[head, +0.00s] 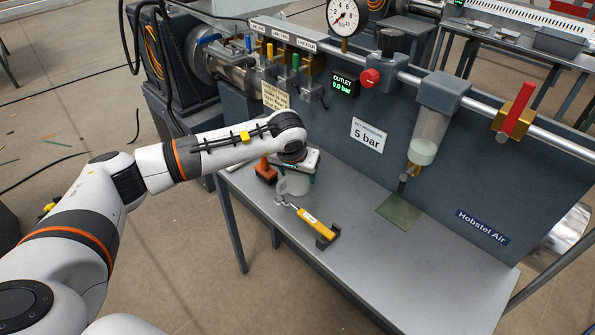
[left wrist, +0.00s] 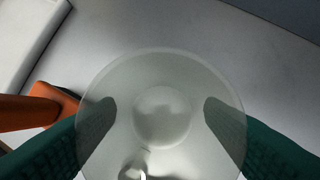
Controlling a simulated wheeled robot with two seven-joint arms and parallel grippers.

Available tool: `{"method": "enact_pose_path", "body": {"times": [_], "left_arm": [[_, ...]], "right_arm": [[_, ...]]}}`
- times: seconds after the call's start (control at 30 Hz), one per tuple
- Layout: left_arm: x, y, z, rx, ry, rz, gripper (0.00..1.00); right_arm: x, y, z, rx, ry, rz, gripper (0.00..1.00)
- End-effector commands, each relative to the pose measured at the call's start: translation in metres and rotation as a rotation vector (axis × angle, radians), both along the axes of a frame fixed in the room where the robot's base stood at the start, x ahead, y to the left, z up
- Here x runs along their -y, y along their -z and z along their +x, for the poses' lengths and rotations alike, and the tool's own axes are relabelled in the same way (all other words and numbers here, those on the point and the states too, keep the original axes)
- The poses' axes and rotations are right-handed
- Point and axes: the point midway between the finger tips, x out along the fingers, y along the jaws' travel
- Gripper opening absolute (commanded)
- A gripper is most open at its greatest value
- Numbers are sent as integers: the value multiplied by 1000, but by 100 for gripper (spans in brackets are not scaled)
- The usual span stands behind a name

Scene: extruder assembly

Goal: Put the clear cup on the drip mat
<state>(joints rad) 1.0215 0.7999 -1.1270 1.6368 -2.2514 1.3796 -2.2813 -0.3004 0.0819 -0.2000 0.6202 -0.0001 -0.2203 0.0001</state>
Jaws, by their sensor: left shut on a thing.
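The clear cup (head: 292,186) is at the left part of the grey bench, under my left wrist. My left gripper (head: 296,172) is shut on it. In the left wrist view the clear cup (left wrist: 160,60) is seen from above, between the two green fingers of the left gripper (left wrist: 160,115). I cannot tell whether the cup touches the bench. The drip mat (head: 400,212) is a flat greenish square on the bench, to the right, below the filter bowl. Nothing lies on it. My right gripper is not in view.
A yellow-handled tool (head: 316,222) rests on a dark holder between the cup and the mat, lower in the picture. An orange-and-black tool (head: 265,172) stands just left of the cup. The filter bowl (head: 427,140) hangs above the mat. The bench front is clear.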

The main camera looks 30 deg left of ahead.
Motion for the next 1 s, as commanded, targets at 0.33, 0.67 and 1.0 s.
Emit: {"method": "enact_pose_path", "body": {"times": [0.33, 0.67, 1.0], "left_arm": [[0, 3, 0, -1, 0, 0, 72], [0, -15, -5, 3, 1, 1, 72], [5, -81, -32, 5, 1, 1, 72]], "right_arm": [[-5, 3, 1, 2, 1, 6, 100], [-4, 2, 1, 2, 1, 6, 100], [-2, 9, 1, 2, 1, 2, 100]]}}
